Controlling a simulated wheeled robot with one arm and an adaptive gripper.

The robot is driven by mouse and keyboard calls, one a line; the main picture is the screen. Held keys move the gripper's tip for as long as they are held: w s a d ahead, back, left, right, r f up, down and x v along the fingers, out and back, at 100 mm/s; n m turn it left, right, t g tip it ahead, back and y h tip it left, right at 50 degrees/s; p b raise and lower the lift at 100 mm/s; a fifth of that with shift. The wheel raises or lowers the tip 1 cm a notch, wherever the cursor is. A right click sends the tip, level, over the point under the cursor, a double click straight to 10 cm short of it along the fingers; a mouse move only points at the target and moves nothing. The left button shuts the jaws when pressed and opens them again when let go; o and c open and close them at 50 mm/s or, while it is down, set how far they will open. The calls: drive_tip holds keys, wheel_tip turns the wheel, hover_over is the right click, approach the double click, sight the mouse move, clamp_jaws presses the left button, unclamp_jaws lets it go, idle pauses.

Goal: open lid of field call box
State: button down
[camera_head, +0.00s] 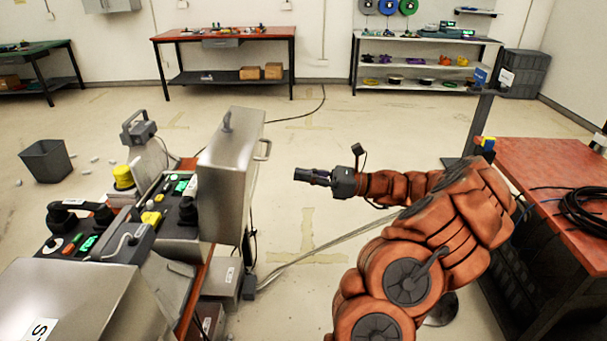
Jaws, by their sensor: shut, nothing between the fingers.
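A grey metal call box (183,240) stands on the bench at the left, with green, yellow and black parts on its face. Its metal lid (228,165) stands upright at the box's right side, with a bar handle (263,150) on the edge facing my gripper. I cannot tell for sure which of the units here is the field call box. My gripper (308,176) is shut and empty, pointing left, to the right of the lid and apart from it.
A second metal cover (90,300) with a white label fills the lower left. Other devices with black handsets (75,215) stand beside it. A red-topped table (555,165) with coiled black cable is at right. A cable crosses the floor; the middle floor is clear.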

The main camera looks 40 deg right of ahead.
sight(248, 167)
drive_tip(key=p+x, duration=0.2)
drive_tip(key=x, duration=0.8)
drive_tip(key=shift+w+a, duration=0.3)
